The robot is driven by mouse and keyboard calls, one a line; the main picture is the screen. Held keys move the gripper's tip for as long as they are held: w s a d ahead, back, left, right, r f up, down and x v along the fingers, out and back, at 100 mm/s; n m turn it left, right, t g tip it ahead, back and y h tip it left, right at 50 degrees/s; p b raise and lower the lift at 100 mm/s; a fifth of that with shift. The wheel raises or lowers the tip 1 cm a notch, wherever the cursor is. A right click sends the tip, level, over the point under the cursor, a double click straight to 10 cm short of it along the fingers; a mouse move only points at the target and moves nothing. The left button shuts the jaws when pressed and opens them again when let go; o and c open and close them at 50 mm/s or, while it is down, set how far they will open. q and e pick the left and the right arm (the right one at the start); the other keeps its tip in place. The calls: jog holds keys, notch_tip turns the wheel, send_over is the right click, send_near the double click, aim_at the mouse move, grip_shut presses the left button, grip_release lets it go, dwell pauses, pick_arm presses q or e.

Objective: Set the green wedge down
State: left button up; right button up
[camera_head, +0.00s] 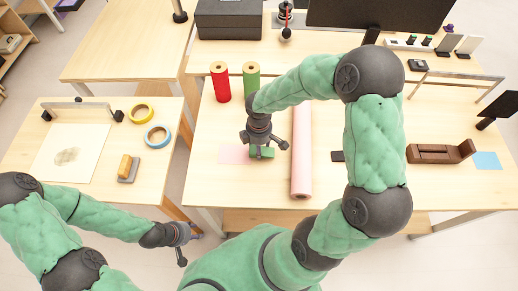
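The green wedge (266,153) is low at the table, at the right edge of a flat pink square (231,154). My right gripper (264,145) is directly above it, pointing down, and partly hides it. Its fingers look spread to either side, with the wedge beneath and between them. I cannot tell whether the wedge's underside rests fully on the surface. My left gripper (189,249) is low at the left, over the gap between the tables, with fingers apart and nothing visible in it.
A pink roll (301,165) lies just right of the wedge. Red (221,84) and green (251,76) rolls stand behind. A brown wooden block (440,152) and blue square (487,161) are at right. The left table holds tape rings (158,135) and a brush-like block (127,168).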

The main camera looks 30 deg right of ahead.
jog(key=shift+f, duration=0.6)
jog(key=shift+f, duration=0.1)
jog(key=shift+f, duration=0.15)
jog(key=o, duration=1.2)
jog(key=shift+r, duration=0.65)
notch_tip(320, 180, up, 11)
jog(key=p, duration=0.4)
jog(key=shift+r, duration=0.1)
